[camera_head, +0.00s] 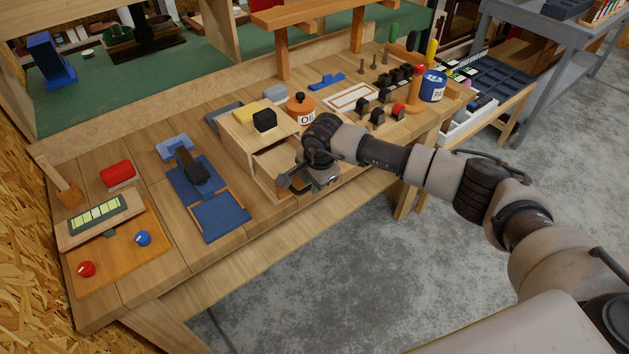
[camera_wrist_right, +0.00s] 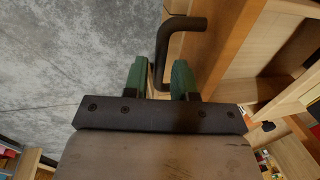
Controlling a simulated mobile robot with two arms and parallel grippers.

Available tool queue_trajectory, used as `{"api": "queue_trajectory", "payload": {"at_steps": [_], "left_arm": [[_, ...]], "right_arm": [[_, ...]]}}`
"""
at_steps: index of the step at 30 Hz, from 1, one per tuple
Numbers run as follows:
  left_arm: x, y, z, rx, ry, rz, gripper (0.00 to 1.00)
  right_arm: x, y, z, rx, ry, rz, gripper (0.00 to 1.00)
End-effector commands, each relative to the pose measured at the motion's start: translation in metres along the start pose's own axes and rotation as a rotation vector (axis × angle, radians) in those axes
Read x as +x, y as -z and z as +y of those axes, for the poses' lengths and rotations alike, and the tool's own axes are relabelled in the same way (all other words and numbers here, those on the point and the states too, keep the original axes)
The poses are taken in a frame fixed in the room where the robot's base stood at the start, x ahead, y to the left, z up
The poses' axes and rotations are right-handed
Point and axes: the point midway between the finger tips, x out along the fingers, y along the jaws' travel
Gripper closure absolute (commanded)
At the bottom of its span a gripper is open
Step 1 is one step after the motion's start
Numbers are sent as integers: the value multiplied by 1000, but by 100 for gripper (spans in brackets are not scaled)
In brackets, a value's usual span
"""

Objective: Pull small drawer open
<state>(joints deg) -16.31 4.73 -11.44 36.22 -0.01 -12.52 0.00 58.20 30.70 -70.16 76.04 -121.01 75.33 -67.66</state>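The small drawer belongs to a light wooden cabinet (camera_head: 243,140) on the bench. In the right wrist view a dark bent bar handle (camera_wrist_right: 166,42) stands off a wooden front (camera_wrist_right: 205,45). My right gripper (camera_head: 287,182) is at the cabinet's front. My left gripper is out of view.
A blue tray (camera_head: 220,215) lies to the left on the bench. Bare concrete floor (camera_head: 330,270) lies in front of the bench edge.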

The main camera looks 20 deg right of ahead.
Motion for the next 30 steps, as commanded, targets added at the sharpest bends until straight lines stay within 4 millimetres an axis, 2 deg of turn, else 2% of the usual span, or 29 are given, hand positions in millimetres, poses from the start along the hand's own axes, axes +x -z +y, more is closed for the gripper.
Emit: {"api": "queue_trajectory", "payload": {"at_steps": [1,2,10,14,24,30], "left_arm": [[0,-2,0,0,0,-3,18],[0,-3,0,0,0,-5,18],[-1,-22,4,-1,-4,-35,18],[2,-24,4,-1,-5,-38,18],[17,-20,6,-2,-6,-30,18],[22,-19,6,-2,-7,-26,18]], "right_arm": [[0,0,0,0,1,0,66],[0,0,0,0,1,0,62],[-1,0,0,0,1,-1,62],[-10,0,-1,-1,3,0,62],[-75,1,-1,-1,5,0,62],[-101,0,-1,0,3,0,62]]}}
